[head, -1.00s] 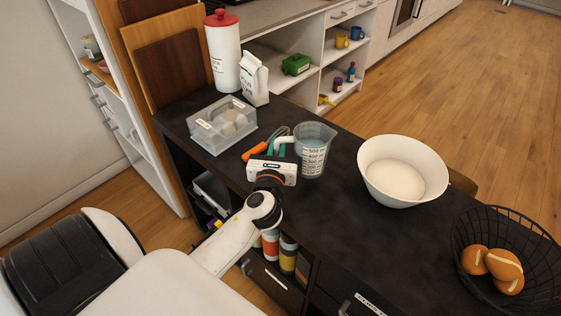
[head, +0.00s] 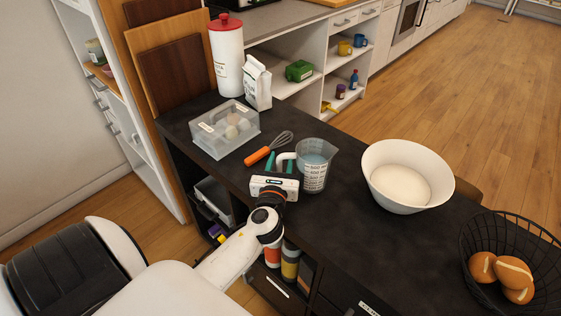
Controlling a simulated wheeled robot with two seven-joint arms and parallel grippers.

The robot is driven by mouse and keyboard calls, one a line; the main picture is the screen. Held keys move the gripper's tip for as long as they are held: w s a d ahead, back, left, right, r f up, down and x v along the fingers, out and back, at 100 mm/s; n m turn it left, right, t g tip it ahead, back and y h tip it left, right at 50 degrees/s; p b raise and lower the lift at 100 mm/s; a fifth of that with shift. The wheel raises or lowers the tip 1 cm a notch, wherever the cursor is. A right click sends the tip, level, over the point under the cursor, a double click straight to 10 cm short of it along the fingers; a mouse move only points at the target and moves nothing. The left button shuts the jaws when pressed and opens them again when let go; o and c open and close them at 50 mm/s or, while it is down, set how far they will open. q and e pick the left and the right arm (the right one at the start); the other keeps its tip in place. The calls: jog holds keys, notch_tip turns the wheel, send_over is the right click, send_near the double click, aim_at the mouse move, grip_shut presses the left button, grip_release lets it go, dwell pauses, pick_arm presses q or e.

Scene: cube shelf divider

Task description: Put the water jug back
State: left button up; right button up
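The water jug (head: 316,170) is a clear measuring jug with pale blue water and a white handle. It is upright at the middle of the dark counter, near its front edge; I cannot tell whether its base touches the top. My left gripper (head: 283,163) is at the handle on the jug's left side, with its teal fingers on either side of the handle. It appears shut on the handle, though the contact is partly hidden. My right gripper is not in view.
A whisk with an orange handle (head: 258,156) lies behind the gripper. A clear egg box (head: 225,133), a carton (head: 257,84) and a red-lidded canister (head: 227,60) stand at the back left. A white bowl (head: 407,178) and a wire basket (head: 505,235) are right. Counter between jug and bowl is bare.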

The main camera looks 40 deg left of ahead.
pick_arm(q)
jog(key=shift+r, duration=0.15)
jog(key=shift+s+d, duration=0.2)
jog(key=shift+s, duration=0.05)
jog(key=b+v, duration=0.1)
jog(key=v, duration=1)
jog(key=shift+s, duration=0.2)
